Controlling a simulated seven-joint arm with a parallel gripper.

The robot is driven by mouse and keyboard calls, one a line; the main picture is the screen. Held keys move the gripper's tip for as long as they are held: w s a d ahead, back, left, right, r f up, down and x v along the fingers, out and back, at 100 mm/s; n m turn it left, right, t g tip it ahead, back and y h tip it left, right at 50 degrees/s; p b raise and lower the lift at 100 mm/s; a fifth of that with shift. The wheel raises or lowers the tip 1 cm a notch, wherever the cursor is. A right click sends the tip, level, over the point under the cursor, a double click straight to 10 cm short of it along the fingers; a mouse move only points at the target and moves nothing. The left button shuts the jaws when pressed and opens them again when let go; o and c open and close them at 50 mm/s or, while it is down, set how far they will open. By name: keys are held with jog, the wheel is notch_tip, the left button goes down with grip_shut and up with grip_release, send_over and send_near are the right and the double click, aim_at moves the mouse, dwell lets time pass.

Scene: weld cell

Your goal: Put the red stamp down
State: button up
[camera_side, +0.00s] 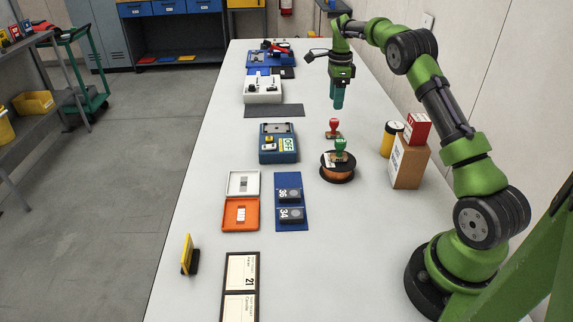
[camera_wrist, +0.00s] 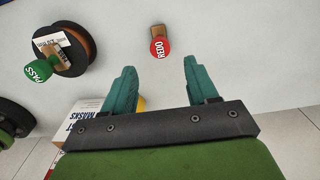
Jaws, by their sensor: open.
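The red stamp (camera_side: 333,128) stands upright on the white table, behind the spool in the side view. In the wrist view its round red top (camera_wrist: 160,48) reads REDO, with a wooden base partly showing. My gripper (camera_side: 338,103) has teal fingers pointing down and is above the table, apart from the stamp. In the wrist view the fingers (camera_wrist: 158,72) are spread with nothing between them, and the stamp shows beyond their tips.
A green PASS stamp (camera_side: 340,146) stands on an orange spool (camera_side: 337,174) close to the red stamp. A blue device (camera_side: 278,146) is to the left.

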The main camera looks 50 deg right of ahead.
jog(key=s+a+r+n+t, duration=0.2)
jog(key=s+a+r+n, duration=0.25)
jog(key=a+r, duration=0.4)
jog(key=s+a+r+n+t, duration=0.25)
jog(key=a+r+n, duration=0.4)
jog(key=a, duration=0.35)
jog(key=s+a+f+n+t+y, duration=0.1)
jog(key=s+a+n, duration=0.5)
jog(key=s, duration=0.3)
jog(key=s+a+f+n+t+y, duration=0.1)
jog(key=s+a+n, duration=0.5)
jog(key=s, duration=0.3)
jog(key=shift+s+a+f+t, duration=0.25)
jog(key=shift+a+f+t, duration=0.15)
jog(key=shift+a, duration=0.4)
